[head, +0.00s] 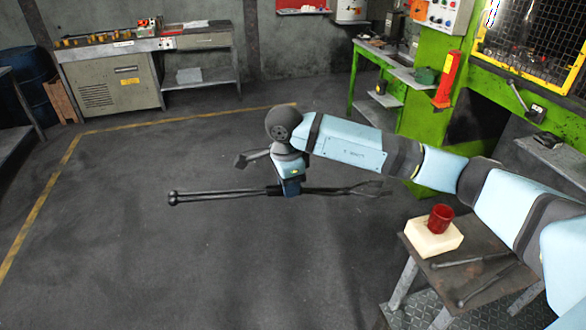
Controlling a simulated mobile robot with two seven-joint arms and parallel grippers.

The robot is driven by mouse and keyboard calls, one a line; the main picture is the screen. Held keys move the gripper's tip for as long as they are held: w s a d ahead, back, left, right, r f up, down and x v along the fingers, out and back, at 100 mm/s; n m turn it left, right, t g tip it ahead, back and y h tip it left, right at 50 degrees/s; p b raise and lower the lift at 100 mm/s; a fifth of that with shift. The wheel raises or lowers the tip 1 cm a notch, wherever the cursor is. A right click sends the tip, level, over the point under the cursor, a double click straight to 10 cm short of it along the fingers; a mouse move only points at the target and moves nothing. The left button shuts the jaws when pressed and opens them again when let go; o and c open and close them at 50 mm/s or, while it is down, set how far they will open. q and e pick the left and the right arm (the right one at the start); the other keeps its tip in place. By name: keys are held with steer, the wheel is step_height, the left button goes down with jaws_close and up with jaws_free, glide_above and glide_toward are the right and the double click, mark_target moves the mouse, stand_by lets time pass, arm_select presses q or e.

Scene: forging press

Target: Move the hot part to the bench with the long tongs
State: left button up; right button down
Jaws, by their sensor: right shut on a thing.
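My right gripper (287,189) is shut on the long tongs and holds them level above the open floor. The dark long tongs (225,195) have two ball-ended handles pointing left. Their jaws point right, look slightly parted and have nothing between them. A glowing red, cup-like part (441,217) stands upright on a cream block (433,238). The block sits on a small dark metal table (415,260) at the lower right, to the right of and below the tong jaws in the picture. My left gripper is not in view.
More dark tongs (470,262) lie on the small table. My right arm passes above its right side. The green press (480,100) with a yellow-framed mesh guard (530,40) stands at the right. A grey machine (110,75) stands at the back left. The middle floor is clear.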

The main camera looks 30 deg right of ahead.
mark_target(314, 193)
steer(key=shift+s+d+f+m+p, duration=0.15)
steer(key=shift+d+m+p, duration=0.1)
steer(key=shift+m, duration=0.35)
steer(key=shift+s+d+f+m+p, duration=0.15)
steer(key=shift+d+m, duration=0.1)
steer(key=shift+m, duration=0.35)
steer(key=shift+w+d+f+m+y, duration=0.1)
steer(key=shift+d+f+m+y, duration=0.15)
steer(key=shift+f+m+y, duration=0.1)
steer(key=d, duration=0.1)
steer(key=s+d+f, duration=0.1)
steer(key=d+f+b, duration=0.1)
steer(key=d, duration=0.1)
steer(key=shift+s+f, duration=0.25)
steer(key=shift+s, duration=0.15)
arm_select(q)
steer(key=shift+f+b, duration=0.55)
steer(key=shift+b, duration=0.2)
arm_select(e)
steer(key=shift+s+d+f, duration=0.25)
steer(key=shift+d+f, duration=0.05)
steer(key=shift+d, duration=0.3)
steer(key=shift+s+d+f, duration=0.25)
steer(key=shift+d+f, duration=0.05)
steer(key=shift+d, duration=0.3)
steer(key=c, duration=1.3)
jaws_free()
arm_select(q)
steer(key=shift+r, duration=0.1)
